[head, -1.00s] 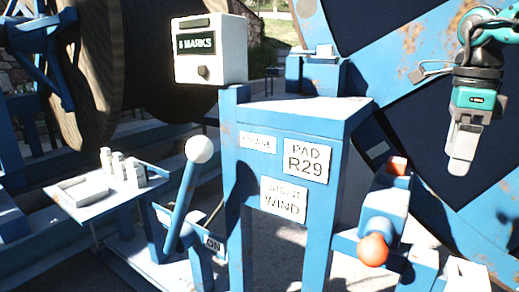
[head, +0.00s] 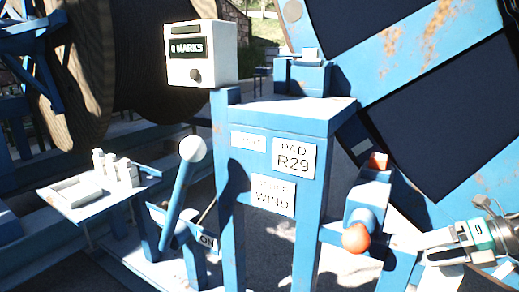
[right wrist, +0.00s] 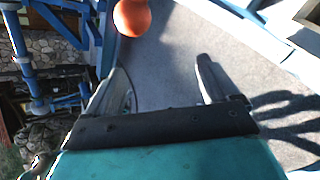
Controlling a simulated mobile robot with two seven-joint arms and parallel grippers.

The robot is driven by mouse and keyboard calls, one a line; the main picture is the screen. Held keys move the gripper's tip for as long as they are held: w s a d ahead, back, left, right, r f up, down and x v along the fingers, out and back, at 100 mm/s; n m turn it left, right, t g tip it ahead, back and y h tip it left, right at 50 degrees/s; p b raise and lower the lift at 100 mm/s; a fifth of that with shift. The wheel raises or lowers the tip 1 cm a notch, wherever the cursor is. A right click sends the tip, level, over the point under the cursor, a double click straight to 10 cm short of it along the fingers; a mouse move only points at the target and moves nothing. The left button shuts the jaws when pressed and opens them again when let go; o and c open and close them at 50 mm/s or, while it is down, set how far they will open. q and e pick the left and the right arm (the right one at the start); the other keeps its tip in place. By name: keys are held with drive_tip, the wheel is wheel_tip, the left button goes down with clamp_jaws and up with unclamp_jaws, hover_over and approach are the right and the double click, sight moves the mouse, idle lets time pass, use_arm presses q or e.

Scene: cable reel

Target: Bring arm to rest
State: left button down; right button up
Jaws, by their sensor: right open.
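My right gripper (head: 425,252) is at the lower right in the head view, low beside the blue stand. Its fingers point left, just right of the orange ball knob (head: 356,238). In the right wrist view the two fingers (right wrist: 160,88) are spread with only grey ground between them. The orange knob (right wrist: 132,17) shows beyond the fingertips at the top, apart from them. My left gripper is in neither view.
A blue stand (head: 312,200) carries signs reading PAD R29 and WIND, and a white counter box (head: 201,53). A white-knobbed lever (head: 182,185) stands left of it. A small tray (head: 75,204) holds several pale pieces. A large cable drum (head: 140,70) is behind.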

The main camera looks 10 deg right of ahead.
drive_tip(key=s+a+f+m+t+h+p, duration=0.1)
drive_tip(key=s+a+f+m+t+h, duration=0.2)
drive_tip(key=f+m, duration=0.55)
drive_tip(key=s+a+f+m+t+h, duration=0.1)
drive_tip(key=s+a+f+m+t, duration=0.3)
drive_tip(key=f+m, duration=0.4)
drive_tip(key=s+a+f+m+g+h, duration=0.1)
drive_tip(key=s+a+f+m, duration=0.2)
drive_tip(key=a+m, duration=0.4)
drive_tip(key=s+a+f+m+g+h+p, duration=0.1)
drive_tip(key=s+a+f+m+g, duration=0.1)
drive_tip(key=a+m, duration=0.6)
drive_tip(key=s+a, duration=0.1)
drive_tip(key=a, duration=0.2)
drive_tip(key=shift+f, duration=0.4)
